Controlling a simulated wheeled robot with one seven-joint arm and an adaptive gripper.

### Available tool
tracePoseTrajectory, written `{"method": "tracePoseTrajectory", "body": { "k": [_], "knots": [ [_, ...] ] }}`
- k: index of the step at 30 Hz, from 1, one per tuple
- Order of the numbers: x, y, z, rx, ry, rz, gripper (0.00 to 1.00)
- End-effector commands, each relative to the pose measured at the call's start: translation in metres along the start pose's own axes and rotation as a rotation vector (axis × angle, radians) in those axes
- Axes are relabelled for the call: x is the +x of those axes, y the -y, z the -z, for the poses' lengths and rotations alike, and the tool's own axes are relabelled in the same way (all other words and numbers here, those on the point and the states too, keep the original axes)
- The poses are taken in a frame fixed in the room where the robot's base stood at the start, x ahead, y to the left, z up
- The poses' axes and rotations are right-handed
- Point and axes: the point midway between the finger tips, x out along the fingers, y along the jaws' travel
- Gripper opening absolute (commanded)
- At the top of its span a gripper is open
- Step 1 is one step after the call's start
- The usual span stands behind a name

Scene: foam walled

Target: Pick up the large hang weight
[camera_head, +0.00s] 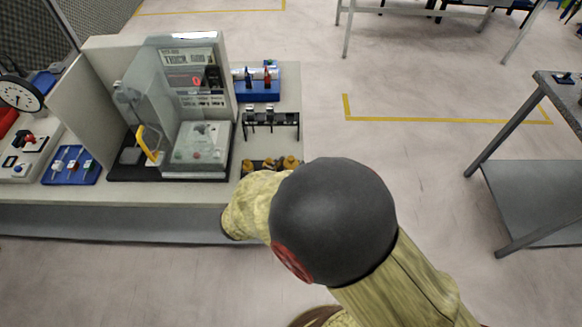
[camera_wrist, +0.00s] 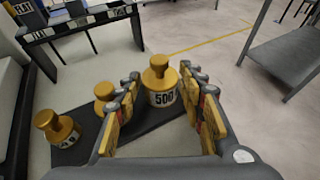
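The large hang weight (camera_wrist: 161,85) is a gold-coloured knobbed cylinder with a white label reading 500. It stands upright on a dark base (camera_wrist: 143,132) at the end of a row of weights. In the head view the large hang weight (camera_head: 291,162) is at the right end of the row, just above my arm. My gripper (camera_wrist: 160,76) is open in the wrist view. The weight shows in the gap between its fingertips, and no contact is visible. In the head view my own arm hides the gripper.
Two smaller gold weights (camera_wrist: 104,96) (camera_wrist: 62,128) stand left of the large one. A black rack (camera_head: 271,122) with hanging pieces and a blue tray (camera_head: 257,88) stand behind. A clear-fronted apparatus (camera_head: 180,100) is to the left. Open floor lies right of the table.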

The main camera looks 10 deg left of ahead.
Motion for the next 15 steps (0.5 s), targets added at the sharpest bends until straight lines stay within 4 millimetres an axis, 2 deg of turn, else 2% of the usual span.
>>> {"method": "tracePoseTrajectory", "body": {
  "k": [6, 15],
  "knots": [
    [0.0002, -0.0001, -0.0007, 0.000, 0.000, 0.000, 0.39],
    [0.0001, -0.0001, -0.0006, 0.001, 0.000, 0.000, 0.22]
  ]
}}
